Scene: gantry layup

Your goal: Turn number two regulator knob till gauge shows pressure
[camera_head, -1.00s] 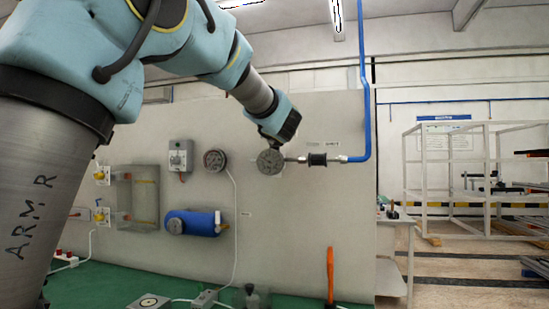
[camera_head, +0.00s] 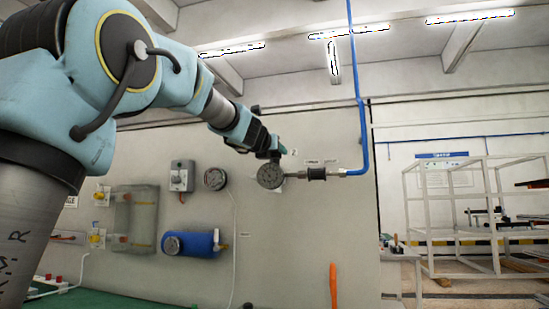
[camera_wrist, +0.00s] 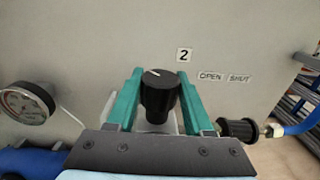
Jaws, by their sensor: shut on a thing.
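The number two regulator knob (camera_wrist: 158,96) is black and ribbed with a white pointer line. It stands below the "2" label (camera_wrist: 184,55) in the wrist view. My gripper (camera_wrist: 160,82) is shut on the knob, a green finger on each side. In the head view my gripper (camera_head: 277,153) is at the panel, just above a round gauge (camera_head: 270,176); the knob is hard to make out there. This gauge is hidden in the wrist view. Another round gauge (camera_head: 215,179) is to its left and also shows in the wrist view (camera_wrist: 27,104). The needles are too small to read.
A black fitting (camera_head: 316,174) and blue pipe (camera_head: 361,120) run to the right of the gauge. OPEN and SHUT labels (camera_wrist: 223,77) are above the fitting. A blue cylinder (camera_head: 192,243) and a grey switch box (camera_head: 182,176) are on the panel's left. An orange-handled tool (camera_head: 333,285) is below.

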